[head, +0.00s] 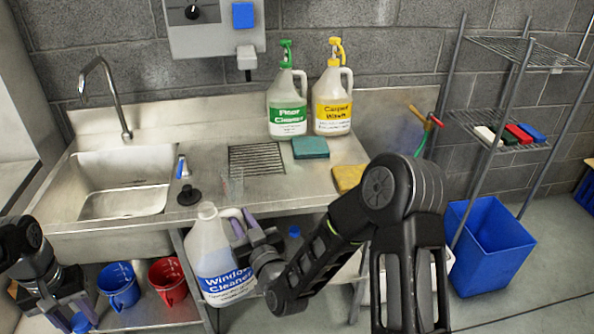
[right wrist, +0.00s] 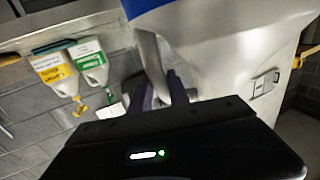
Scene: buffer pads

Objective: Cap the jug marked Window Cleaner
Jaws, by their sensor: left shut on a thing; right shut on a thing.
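The Window Cleaner jug (head: 222,262) is white with a blue label and hangs in front of the counter edge. Its neck is bare at the top, with no cap on it. My right gripper (head: 245,232) is shut on its handle; in the right wrist view the fingers (right wrist: 163,92) close around the handle beside the jug body (right wrist: 235,45). My left gripper (head: 76,308) is low at the bottom left, shut on a small blue cap (head: 82,322), well apart from the jug. The cap is partly hidden by the fingers.
A green-labelled jug (head: 288,108) and a yellow-labelled Carpet Wash jug (head: 333,103) stand at the back of the steel counter. A sink (head: 125,185) is at left. Blue (head: 119,288) and red (head: 168,281) buckets sit on the lower shelf. A blue bin (head: 490,245) stands right.

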